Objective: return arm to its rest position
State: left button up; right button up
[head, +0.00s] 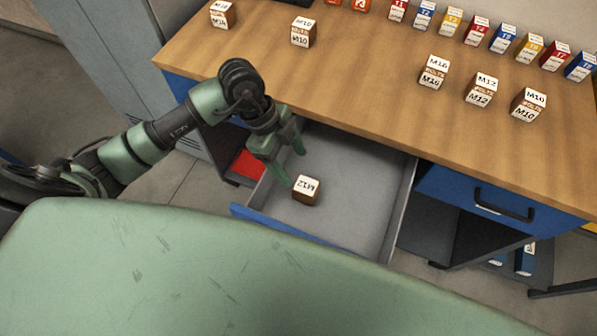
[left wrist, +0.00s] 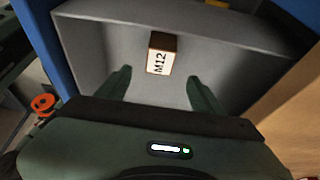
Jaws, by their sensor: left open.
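My left gripper (head: 281,166) is open and empty over the open drawer (head: 350,165), on its left side. Its two fingers (left wrist: 160,90) also show spread apart in the left wrist view. A box marked M12 (head: 306,190) lies on the drawer floor just in front of the fingertips, apart from them. In the left wrist view the M12 box (left wrist: 161,54) sits between and beyond the fingers. My right gripper is not in view.
The wooden workbench (head: 350,88) carries several bolt boxes, among them an M10 box (head: 303,32), and a row of coloured boxes at the back. A closed blue drawer (head: 490,200) is right of the open one. A grey cabinet (head: 105,60) stands left.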

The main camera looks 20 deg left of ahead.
pick_arm(q)
jog(key=shift+a+r, duration=0.3)
jog(key=shift+r, duration=0.35)
jog(key=shift+r, duration=0.1)
